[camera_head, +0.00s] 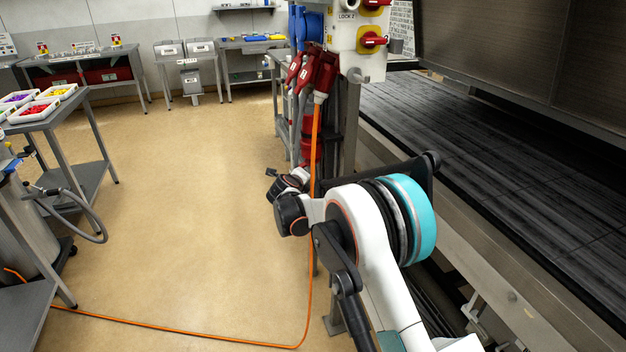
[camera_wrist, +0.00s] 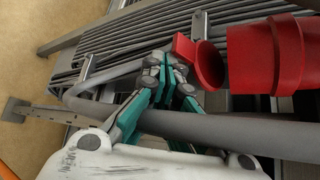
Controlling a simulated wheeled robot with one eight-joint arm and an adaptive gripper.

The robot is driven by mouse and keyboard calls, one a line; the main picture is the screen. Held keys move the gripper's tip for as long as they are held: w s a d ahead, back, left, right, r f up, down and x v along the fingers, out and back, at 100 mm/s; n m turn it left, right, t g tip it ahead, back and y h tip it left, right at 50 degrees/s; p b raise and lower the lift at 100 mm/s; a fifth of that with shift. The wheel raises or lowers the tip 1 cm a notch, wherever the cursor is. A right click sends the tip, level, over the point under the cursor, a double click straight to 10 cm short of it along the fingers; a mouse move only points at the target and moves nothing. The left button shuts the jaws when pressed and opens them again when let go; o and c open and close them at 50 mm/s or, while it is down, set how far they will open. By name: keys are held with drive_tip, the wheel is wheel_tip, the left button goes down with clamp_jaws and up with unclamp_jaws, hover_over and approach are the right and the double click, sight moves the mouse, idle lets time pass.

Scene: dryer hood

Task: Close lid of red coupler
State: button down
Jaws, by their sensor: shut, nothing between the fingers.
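In the wrist view the red coupler (camera_wrist: 268,55) is at the upper right, a thick red cylinder cut off by the frame edge. Its red lid (camera_wrist: 208,65), a round cap with a flat tab, stands open beside it, with a narrow gap between them. My gripper (camera_wrist: 170,63) is shut and empty, its fingertips next to the lid's tab; I cannot tell whether they touch it. In the head view my gripper (camera_head: 277,181) is low in front of the lock panel's post, near red parts (camera_head: 312,151) partly hidden by the orange cable.
Red plugs (camera_head: 319,73) hang under the lock panel (camera_head: 350,45). An orange cable (camera_head: 316,130) drops from them and runs along the floor. A thick grey pipe (camera_wrist: 235,133) crosses below my gripper. The floor (camera_head: 190,190) to the left is clear.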

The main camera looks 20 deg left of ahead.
sight(303, 164)
drive_tip(key=shift+s+a+r+p, duration=0.15)
drive_tip(key=shift+a+r+p, duration=0.1)
drive_tip(key=shift+r, duration=0.45)
drive_tip(key=shift+s+a+r+p, duration=0.1)
drive_tip(key=shift+a+r+p, duration=0.15)
drive_tip(key=shift+r, duration=0.4)
drive_tip(key=shift+s+a+r+p, duration=0.15)
drive_tip(key=shift+r+p, duration=0.1)
drive_tip(key=shift+r, duration=0.45)
drive_tip(key=shift+a+r, duration=0.1)
drive_tip(key=shift+r, duration=0.1)
drive_tip(key=shift+a, duration=0.15)
